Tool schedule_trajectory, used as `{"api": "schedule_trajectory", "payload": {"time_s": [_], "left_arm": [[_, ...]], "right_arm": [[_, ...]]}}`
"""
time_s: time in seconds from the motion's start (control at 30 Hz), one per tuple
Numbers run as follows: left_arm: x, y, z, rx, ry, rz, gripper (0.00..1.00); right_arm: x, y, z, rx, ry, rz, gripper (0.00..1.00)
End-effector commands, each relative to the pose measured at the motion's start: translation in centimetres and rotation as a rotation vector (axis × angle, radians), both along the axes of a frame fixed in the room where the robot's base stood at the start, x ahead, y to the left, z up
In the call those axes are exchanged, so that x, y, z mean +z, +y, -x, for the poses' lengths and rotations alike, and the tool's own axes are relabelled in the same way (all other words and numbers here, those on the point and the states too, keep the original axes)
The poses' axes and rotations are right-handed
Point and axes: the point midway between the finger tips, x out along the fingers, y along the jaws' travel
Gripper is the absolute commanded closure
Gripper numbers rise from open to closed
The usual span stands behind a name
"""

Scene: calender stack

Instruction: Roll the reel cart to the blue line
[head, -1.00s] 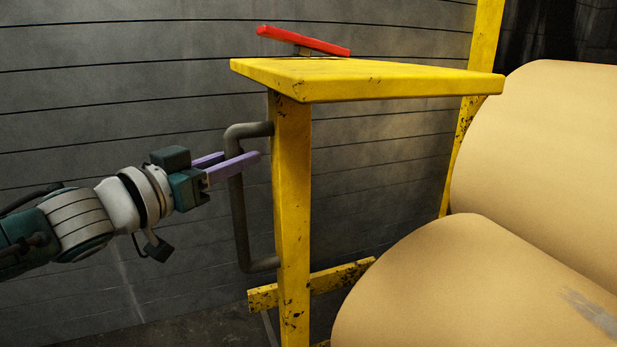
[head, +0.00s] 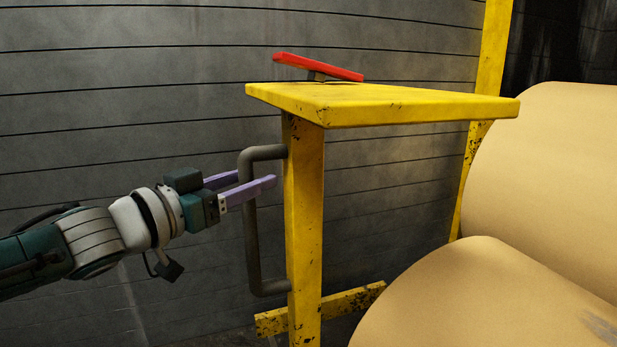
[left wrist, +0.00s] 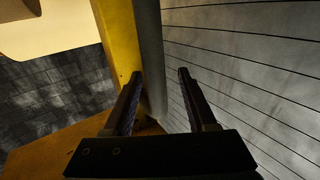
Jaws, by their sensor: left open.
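The reel cart is a yellow, chipped-paint frame (head: 304,230) with a flat yellow top (head: 400,108) and large tan rolls (head: 545,180) on its right. A grey bar handle (head: 251,225) stands out from the left side of its post. My left gripper (head: 256,178) is open, with its purple fingers at the upper part of the handle's upright. In the left wrist view, the handle (left wrist: 149,45) lies between the open fingers (left wrist: 159,74), closer to the left one. I cannot tell whether they touch. The blue line and my right gripper are not in view.
A red bar (head: 318,67) sits tilted above the yellow top. A grey wall with dark horizontal grooves (head: 130,80) stands behind. A low yellow beam (head: 350,299) crosses behind the post. Little of the floor shows.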

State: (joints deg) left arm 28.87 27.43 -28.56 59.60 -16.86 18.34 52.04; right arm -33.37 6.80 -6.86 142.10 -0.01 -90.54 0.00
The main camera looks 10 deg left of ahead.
Motion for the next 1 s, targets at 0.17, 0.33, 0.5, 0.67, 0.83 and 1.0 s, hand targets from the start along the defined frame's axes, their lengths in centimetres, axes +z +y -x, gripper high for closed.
{"api": "schedule_trajectory", "payload": {"time_s": [0.17, 0.33, 0.5, 0.67, 0.83, 1.0], "left_arm": [[0.1, 0.2, 0.2, 0.002, 0.001, 0.0, 0.43], [0.3, 1.0, 2.0, 0.002, 0.004, -0.001, 0.43], [0.4, 2.1, 5.0, 0.001, 0.005, -0.002, 0.43], [0.2, 3.1, 7.4, 0.001, 0.004, -0.001, 0.43], [0.1, 3.7, 8.9, 0.0, 0.001, -0.002, 0.43], [0.1, 3.9, 9.2, 0.0, 0.0, -0.001, 0.43]], "right_arm": [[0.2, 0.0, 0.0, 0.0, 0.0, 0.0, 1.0], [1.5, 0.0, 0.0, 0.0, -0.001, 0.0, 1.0], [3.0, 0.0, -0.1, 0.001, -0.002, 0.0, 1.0], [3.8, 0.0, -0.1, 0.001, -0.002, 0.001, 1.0], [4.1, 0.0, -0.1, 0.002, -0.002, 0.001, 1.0], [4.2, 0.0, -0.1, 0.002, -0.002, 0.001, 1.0]]}}
